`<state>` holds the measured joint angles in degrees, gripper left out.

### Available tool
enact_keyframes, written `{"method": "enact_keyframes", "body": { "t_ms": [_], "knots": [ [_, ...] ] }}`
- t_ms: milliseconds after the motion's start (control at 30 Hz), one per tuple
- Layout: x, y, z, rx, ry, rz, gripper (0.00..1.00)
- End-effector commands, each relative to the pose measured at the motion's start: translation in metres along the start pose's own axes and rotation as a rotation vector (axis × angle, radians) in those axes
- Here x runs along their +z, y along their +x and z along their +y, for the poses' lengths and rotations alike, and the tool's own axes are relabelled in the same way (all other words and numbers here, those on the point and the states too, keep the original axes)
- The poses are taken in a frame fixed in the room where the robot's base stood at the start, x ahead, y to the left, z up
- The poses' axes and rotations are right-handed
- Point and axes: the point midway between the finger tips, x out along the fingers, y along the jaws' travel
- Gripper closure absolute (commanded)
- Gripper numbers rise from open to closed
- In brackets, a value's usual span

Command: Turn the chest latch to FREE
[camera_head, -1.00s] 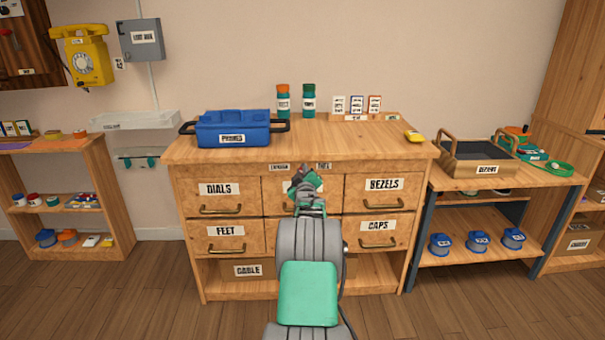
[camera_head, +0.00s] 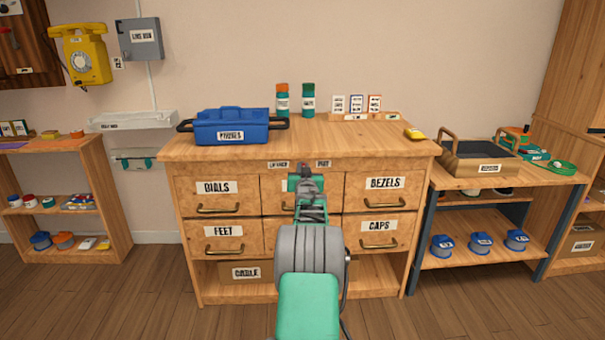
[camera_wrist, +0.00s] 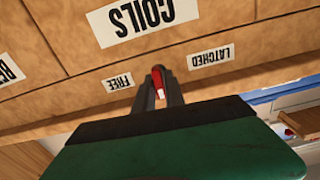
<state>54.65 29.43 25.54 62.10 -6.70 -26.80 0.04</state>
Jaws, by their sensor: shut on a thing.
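The chest (camera_head: 300,153) stands ahead of me with labelled drawers. Its latch (camera_wrist: 156,73), a small red and white piece, shows between my fingers in the wrist view, on the rail by the COILS drawer (camera_wrist: 150,40). My gripper (camera_wrist: 159,85) is shut on the latch. The FREE label (camera_wrist: 118,81) is left of it and the LATCHED label (camera_wrist: 211,57) right of it in the upside-down wrist view. In the head view, LATCHED (camera_head: 278,165) is left and FREE (camera_head: 323,163) right; my arm hides the latch there. The latch's exact angle is hard to tell.
A blue PHONES caddy (camera_head: 232,127), two bottles (camera_head: 308,100) and cards (camera_head: 356,104) stand on the chest top. A tray (camera_head: 483,164) sits on the right-hand bench. Open floor (camera_head: 480,305) lies in front of the furniture.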

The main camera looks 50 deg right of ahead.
Motion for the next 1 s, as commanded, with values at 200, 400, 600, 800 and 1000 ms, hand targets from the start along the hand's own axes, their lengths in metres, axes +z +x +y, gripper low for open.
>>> {"method": "enact_keyframes", "body": {
  "t_ms": [200,400,600,800,1000],
  "knots": [
    [-0.0045,0.0006,0.0022,0.001,0.203,0.01,1.0],
    [-0.0052,0.0006,0.0034,0.0,0.388,0.012,1.0],
    [-0.0056,0.0006,0.0044,-0.001,0.548,0.012,1.0],
    [-0.0058,0.0006,0.0052,-0.001,0.661,0.013,1.0],
    [-0.006,0.0006,0.0057,-0.001,0.724,0.013,1.0]
  ]
}}
